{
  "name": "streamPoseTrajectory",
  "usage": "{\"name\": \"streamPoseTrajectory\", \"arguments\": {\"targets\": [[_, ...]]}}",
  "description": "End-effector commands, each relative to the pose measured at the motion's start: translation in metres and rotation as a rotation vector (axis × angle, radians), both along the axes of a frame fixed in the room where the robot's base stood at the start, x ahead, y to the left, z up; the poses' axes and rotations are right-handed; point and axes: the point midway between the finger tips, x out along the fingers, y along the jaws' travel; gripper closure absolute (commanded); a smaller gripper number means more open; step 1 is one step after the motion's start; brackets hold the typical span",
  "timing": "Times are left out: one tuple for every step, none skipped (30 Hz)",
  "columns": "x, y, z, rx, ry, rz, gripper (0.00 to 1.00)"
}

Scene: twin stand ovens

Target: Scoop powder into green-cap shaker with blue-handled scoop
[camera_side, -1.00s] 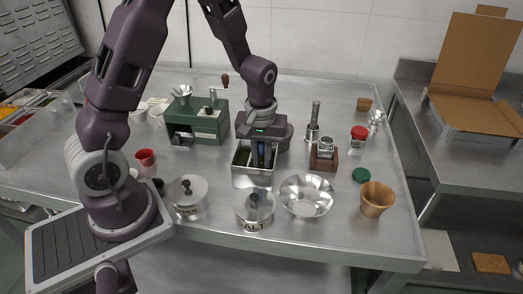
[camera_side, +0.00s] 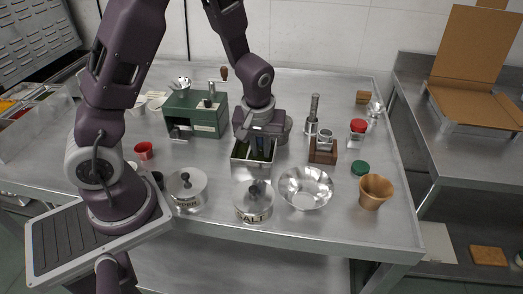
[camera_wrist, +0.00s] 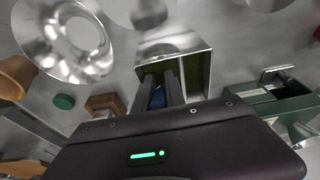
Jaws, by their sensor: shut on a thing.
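My gripper (camera_side: 259,147) is shut on the blue handle of the scoop (camera_wrist: 158,97), and its fingers reach into a rectangular metal tin (camera_side: 251,171). The tin also shows in the wrist view (camera_wrist: 205,48), with green powder (camera_wrist: 196,74) inside. The scoop's bowl is hidden by the fingers and tin. A green cap (camera_side: 360,168) lies on the table to the right; it also shows in the wrist view (camera_wrist: 64,101). A small clear jar (camera_side: 325,135) stands in a wooden block (camera_side: 323,153); I cannot tell whether it is the shaker.
A steel bowl (camera_side: 306,188), a SALT canister (camera_side: 253,202) and a PEPPER canister (camera_side: 186,188) stand in front of the tin. A green grinder box (camera_side: 196,117) is behind left. A tan cup (camera_side: 375,191) and a red-capped shaker (camera_side: 357,130) are at the right.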

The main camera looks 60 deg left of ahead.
Motion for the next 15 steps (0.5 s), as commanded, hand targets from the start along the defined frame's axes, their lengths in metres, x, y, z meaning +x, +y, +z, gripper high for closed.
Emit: {"name": "streamPoseTrajectory", "arguments": {"targets": [[0.001,-0.001,0.005,0.007,-0.009,-0.001,1.0],[0.0,-0.001,0.008,0.011,-0.013,-0.002,1.0],[0.0,-0.001,0.011,0.017,-0.019,-0.001,1.0],[0.0,-0.002,0.014,0.02,-0.022,-0.001,1.0],[-0.001,-0.002,0.017,0.023,-0.025,-0.001,1.0],[-0.002,-0.003,0.02,0.028,-0.03,-0.001,1.0],[-0.002,-0.003,0.023,0.033,-0.034,-0.001,1.0],[-0.002,-0.003,0.025,0.037,-0.038,-0.002,1.0],[-0.002,-0.004,0.029,0.044,-0.044,-0.003,1.0],[-0.003,-0.004,0.032,0.047,-0.047,-0.003,1.0],[-0.003,-0.005,0.035,0.051,-0.051,-0.002,1.0],[-0.004,-0.005,0.038,0.056,-0.056,-0.002,1.0],[-0.004,-0.005,0.041,0.059,-0.061,-0.001,1.0],[-0.004,-0.006,0.044,0.063,-0.065,-0.002,1.0],[-0.004,-0.006,0.047,0.068,-0.069,-0.002,1.0]]}}
